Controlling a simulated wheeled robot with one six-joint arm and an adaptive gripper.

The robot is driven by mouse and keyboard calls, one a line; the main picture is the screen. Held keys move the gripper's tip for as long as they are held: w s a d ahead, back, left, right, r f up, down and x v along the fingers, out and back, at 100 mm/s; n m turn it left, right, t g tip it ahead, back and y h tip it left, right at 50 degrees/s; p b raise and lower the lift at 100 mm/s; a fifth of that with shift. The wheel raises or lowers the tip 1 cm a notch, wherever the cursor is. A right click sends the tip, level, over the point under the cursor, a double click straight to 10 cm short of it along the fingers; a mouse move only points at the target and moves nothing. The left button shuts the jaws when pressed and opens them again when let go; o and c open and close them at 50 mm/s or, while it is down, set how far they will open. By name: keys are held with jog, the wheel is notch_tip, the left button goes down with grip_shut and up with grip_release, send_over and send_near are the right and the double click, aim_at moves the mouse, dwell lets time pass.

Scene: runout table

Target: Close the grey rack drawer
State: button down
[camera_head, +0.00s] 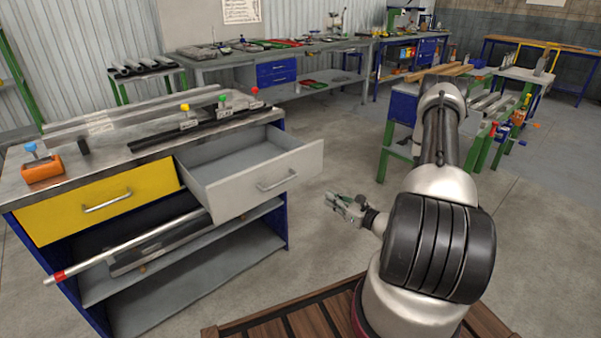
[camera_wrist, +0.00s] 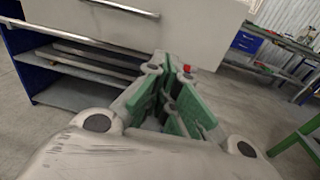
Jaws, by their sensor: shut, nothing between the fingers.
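The grey rack drawer (camera_head: 262,180) is pulled well out from the steel-topped bench, at the right of the yellow drawer. Its inside looks empty, and a bar handle is on its front. In the wrist view the grey drawer front (camera_wrist: 190,30) fills the top, with the handle (camera_wrist: 122,7) at upper left. My gripper (camera_head: 332,201) is to the right of and a little below the drawer front, apart from it in the head view. In the wrist view its green-padded fingers (camera_wrist: 178,62) are closed together and empty, pointing toward the drawer's lower edge.
The yellow drawer (camera_head: 95,207) is shut. The steel benchtop (camera_head: 130,155) carries rails, coloured knobs and an orange block (camera_head: 42,170). A red-ended pole (camera_head: 130,247) lies along the bench front below the drawers. The floor (camera_head: 330,150) right of the drawer is clear.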

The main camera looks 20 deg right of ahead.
jog(key=w+d+h, duration=0.1)
jog(key=d, duration=0.1)
jog(key=t, duration=0.1)
send_near(301, 172)
jog(key=x, duration=0.7)
jog(key=shift+w, duration=0.1)
